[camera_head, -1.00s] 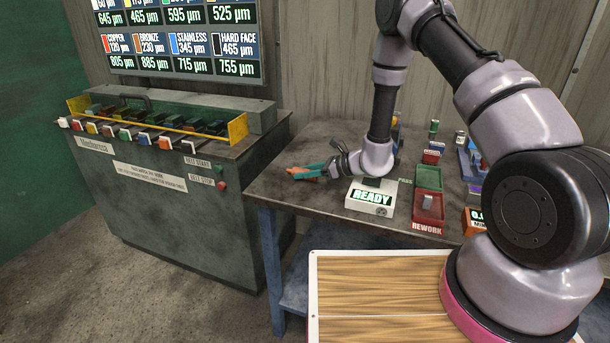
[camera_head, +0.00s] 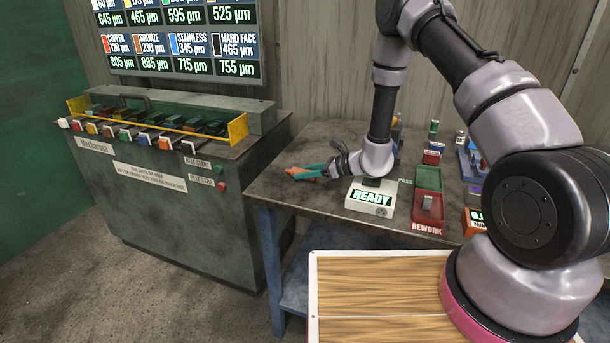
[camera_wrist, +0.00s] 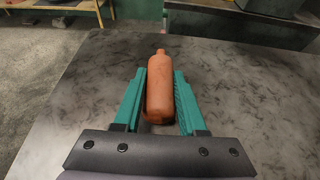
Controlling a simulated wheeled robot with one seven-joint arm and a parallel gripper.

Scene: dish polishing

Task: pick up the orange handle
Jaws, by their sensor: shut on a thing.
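The orange handle (camera_wrist: 160,88) lies between the two teal fingers of my gripper (camera_wrist: 159,85) in the wrist view, its narrow neck pointing away from my wrist. My gripper is shut on it, with a finger along each side. In the head view my gripper (camera_head: 305,172) is low over the left end of the workbench, and the orange handle (camera_head: 297,172) shows only as a small patch between the fingers. I cannot tell whether the handle still touches the bench top.
The grey workbench (camera_head: 290,150) is bare around my gripper. A white READY box (camera_head: 371,198) stands to the right, with a green tray (camera_head: 429,178) and a red REWORK tray (camera_head: 428,215) beyond it. A machine cabinet (camera_head: 180,190) stands to the left.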

